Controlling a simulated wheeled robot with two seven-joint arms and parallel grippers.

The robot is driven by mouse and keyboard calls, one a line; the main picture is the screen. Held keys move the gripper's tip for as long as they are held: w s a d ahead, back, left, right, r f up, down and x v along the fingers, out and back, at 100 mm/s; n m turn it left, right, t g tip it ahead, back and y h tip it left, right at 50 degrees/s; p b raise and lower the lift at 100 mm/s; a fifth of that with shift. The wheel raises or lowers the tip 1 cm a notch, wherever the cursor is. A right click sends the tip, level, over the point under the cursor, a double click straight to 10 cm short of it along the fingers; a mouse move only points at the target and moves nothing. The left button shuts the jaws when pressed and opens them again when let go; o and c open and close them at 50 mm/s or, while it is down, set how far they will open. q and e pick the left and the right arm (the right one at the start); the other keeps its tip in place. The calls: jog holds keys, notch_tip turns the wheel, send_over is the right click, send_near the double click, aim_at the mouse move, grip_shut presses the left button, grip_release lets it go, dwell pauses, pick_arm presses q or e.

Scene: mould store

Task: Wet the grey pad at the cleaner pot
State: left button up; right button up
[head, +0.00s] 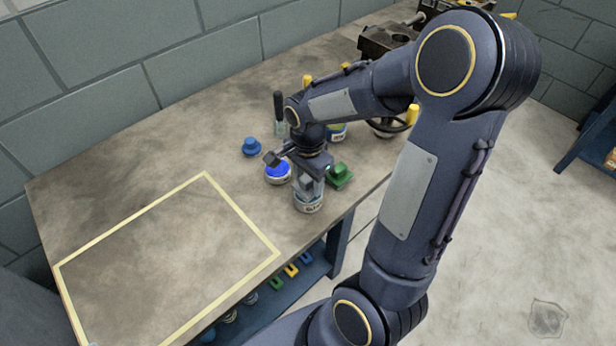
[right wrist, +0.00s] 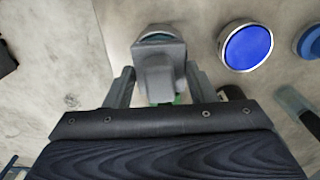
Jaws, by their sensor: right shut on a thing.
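The grey pad (head: 306,184) is held in my right gripper (head: 308,176), over the mouth of a pale labelled pot (head: 309,204) near the bench's front edge. In the right wrist view the grey pad (right wrist: 160,70) sits between the two fingers of the right gripper (right wrist: 158,82). It covers most of the pot, whose rim (right wrist: 158,32) shows beyond it. I cannot tell whether the pad touches what is inside. My left gripper is not in view.
A pot of blue (head: 278,172) stands close left of the held pad. A blue pad (head: 251,147), a green pad (head: 339,176) and a dark-handled brush (head: 279,112) are nearby. A yellow-taped rectangle (head: 242,228) on the bench is empty. A vice (head: 384,40) stands at the far end.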

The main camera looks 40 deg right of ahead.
aim_at(308, 177)
jog(key=shift+f+b, duration=0.45)
jog(key=shift+f, duration=0.1)
dwell(1.3)
notch_tip(308, 177, up, 7)
jog(key=p, duration=0.6)
jog(key=shift+r, duration=0.1)
dwell(0.8)
